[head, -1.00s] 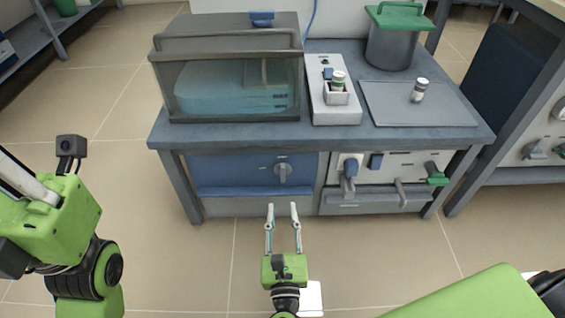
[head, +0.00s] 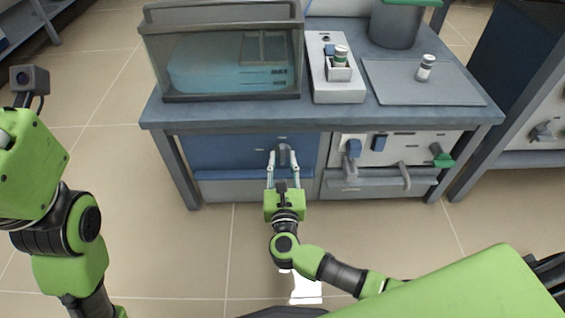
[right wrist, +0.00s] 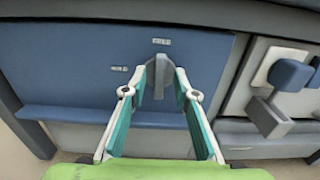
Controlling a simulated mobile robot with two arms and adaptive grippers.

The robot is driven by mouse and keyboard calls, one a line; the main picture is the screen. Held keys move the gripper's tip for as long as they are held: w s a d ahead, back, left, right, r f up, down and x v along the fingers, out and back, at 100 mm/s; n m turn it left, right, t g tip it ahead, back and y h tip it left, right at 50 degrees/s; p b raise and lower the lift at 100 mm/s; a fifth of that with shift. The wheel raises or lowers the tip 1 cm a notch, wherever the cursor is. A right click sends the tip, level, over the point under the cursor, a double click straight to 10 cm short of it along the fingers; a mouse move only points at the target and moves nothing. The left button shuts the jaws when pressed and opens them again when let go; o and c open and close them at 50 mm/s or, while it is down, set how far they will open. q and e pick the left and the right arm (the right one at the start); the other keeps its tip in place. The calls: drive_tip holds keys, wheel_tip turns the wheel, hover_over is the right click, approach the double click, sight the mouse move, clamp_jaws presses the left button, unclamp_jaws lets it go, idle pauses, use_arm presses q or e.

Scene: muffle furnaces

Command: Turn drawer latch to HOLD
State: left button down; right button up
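The drawer latch (head: 283,153) is a grey knob on the blue drawer front (head: 225,150) under the bench. In the right wrist view the latch (right wrist: 158,74) has an upright grip. Small labels stand above it and to its left, too small to read. My right gripper (head: 282,163) is open in front of the latch. In the right wrist view its fingertips (right wrist: 160,93) lie on either side of the latch's lower part, with gaps visible; contact cannot be told.
A blue ledge (right wrist: 60,114) runs below the latch. A panel (head: 400,150) with a blue-capped lever, a grey handle and a green knob is to the right. On the bench are a glass-fronted box (head: 225,50), a vial holder (head: 337,90) and a tray (head: 400,92).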

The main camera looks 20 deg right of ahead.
drive_tip(key=shift+w, duration=0.2)
clamp_jaws()
